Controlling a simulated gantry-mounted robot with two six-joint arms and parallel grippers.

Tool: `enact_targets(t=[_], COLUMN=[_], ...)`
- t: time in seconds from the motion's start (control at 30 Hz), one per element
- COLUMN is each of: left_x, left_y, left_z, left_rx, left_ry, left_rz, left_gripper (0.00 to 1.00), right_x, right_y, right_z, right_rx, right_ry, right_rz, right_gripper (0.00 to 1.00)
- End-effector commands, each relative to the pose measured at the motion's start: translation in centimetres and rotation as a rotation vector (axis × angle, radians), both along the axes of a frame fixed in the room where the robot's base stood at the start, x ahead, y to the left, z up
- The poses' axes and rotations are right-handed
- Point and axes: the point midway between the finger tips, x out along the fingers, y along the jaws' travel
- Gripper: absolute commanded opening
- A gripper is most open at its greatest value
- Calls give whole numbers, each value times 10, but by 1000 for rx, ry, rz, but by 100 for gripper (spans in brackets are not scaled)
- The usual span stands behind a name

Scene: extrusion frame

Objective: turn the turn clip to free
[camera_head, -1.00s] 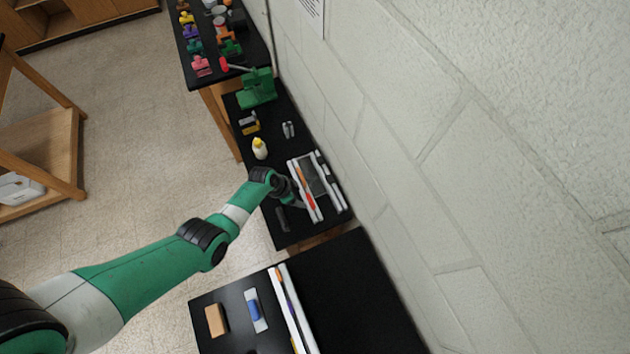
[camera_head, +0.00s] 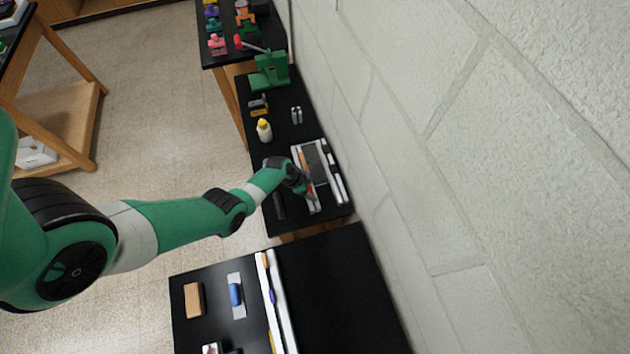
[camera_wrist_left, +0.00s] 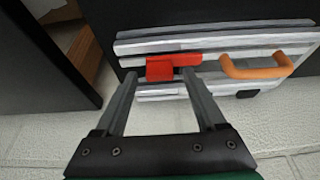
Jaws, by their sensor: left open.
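The turn clip is a red block with a narrower red bar (camera_wrist_left: 160,68), lying along a silver rail of the extrusion frame (camera_wrist_left: 220,43) in the left wrist view. In the head view the frame (camera_head: 337,186) lies on the black bench near the wall, with a bit of red beside my gripper. My left gripper (camera_wrist_left: 162,76) is open, its fingertips on either side of the clip's near edge. I cannot tell whether they touch it. Nothing is held between the fingers. My right gripper is in neither view.
An orange handle (camera_wrist_left: 256,72) sits on the frame right of the clip. A yellow-capped bottle (camera_head: 264,131), a green fixture (camera_head: 270,70) and a small grey part (camera_head: 297,115) stand farther along the bench. The wall (camera_head: 450,150) is close on the right.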

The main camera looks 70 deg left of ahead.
Motion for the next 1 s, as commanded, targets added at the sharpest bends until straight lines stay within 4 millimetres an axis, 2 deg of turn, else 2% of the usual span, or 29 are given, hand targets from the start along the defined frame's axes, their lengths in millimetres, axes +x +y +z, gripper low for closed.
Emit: enact_targets(t=[0.23, 0.63, 1.0], left_x=[0, 0, 0], left_y=[0, 0, -1], left_z=[0, 0, 0], left_rx=[0, 0, 0], left_ry=[0, 0, 1], left_rz=[1, 0, 29], left_gripper=[72, 0, 0], right_x=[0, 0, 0], right_y=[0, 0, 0], right_z=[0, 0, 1], right_rx=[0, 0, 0], right_ry=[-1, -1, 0], right_rz=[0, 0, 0], right_gripper=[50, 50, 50])
